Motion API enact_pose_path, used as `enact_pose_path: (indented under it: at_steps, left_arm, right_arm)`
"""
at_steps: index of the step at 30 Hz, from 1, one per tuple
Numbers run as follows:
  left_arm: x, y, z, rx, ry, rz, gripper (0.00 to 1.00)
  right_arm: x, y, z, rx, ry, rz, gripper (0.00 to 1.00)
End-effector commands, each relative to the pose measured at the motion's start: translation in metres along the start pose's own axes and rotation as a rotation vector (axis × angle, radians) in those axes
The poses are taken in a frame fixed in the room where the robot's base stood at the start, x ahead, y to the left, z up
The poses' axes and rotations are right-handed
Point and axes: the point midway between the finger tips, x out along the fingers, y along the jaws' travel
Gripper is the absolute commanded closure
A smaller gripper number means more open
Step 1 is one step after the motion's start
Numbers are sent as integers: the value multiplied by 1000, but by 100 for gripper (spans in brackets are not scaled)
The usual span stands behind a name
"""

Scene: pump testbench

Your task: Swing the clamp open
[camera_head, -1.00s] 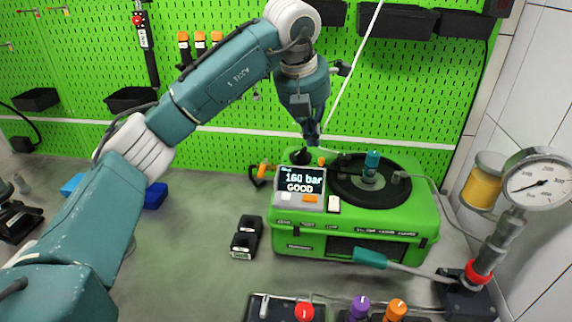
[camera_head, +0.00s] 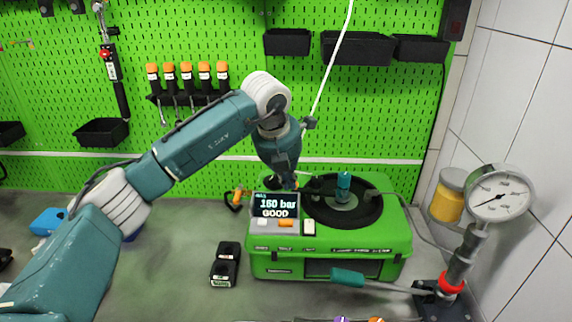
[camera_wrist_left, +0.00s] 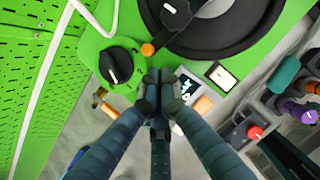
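A green case (camera_head: 330,262) stands on the bench with a black round disc (camera_head: 352,212) and a teal post (camera_head: 344,186) on top. A black lever-like part (camera_wrist_left: 176,12), which may be the clamp, lies at the disc's rim in the left wrist view. An orange knob (camera_wrist_left: 147,49) sits near it. My left gripper (camera_head: 291,186) is low over the case's back left, beside the orange knob. In the left wrist view its fingers (camera_wrist_left: 160,76) are drawn together with nothing visible between them. Contact with the case or knob cannot be told. My right gripper is out of view.
A display (camera_head: 275,204) and a black dial (camera_wrist_left: 116,65) are near the gripper. A white rod or cable (camera_head: 332,58) rises behind. A pressure gauge (camera_head: 499,195) stands right. The green pegboard (camera_head: 230,150) closes off the back. Bench left of the case is mostly free.

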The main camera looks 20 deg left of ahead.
Motion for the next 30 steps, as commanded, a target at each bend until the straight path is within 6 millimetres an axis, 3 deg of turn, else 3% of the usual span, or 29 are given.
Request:
enact_pose_path:
  at_steps: [9, 30]
  left_arm:
    - [28, 0, 0, 1, 1, 0, 100]
    - [30, 1, 0, 54, -1, -21, 100]
  right_arm:
    - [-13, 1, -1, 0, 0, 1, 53]
    - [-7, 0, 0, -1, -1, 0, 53]
